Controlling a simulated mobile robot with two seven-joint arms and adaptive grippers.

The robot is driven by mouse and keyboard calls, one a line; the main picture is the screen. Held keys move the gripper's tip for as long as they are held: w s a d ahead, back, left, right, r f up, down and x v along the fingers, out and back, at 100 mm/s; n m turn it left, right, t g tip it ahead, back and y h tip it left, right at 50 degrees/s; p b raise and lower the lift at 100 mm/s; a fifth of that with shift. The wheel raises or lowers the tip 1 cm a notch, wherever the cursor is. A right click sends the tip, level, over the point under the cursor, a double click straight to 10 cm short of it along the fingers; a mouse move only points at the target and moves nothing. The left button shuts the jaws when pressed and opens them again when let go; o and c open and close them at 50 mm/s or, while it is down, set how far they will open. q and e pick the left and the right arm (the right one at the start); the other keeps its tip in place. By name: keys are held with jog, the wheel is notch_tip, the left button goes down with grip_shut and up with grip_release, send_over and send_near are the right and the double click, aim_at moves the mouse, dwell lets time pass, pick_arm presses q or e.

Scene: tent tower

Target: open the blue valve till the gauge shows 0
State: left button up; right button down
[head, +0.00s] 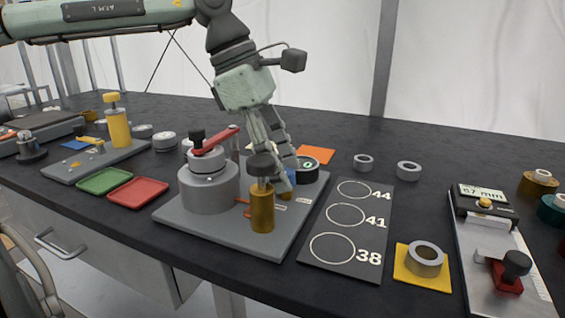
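The blue valve (292,178) is a small blue patch on the grey base plate (225,234), mostly hidden by my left gripper (283,178). The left gripper reaches down from above with its fingertips at the valve. Whether the fingers touch or grip it cannot be told. The gauge (307,163) is a round dark dial just behind the valve, partly hidden by the fingers; a pale 0 can be read on it. My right gripper is not in view.
A grey cylinder (208,190) with a red lever (215,141) and a brass post (262,211) with a dark knob crowd the gripper. A black board (318,253) with circles marked 44, 41 and 38 lies right. A ring (425,258) sits on a yellow square beyond it.

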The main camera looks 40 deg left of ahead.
pick_arm(q)
jog(key=shift+r, duration=0.1)
jog(key=v, duration=1.1)
jog(key=shift+r, duration=0.4)
jog(key=shift+s+a, duration=0.1)
jog(key=shift+a, duration=0.05)
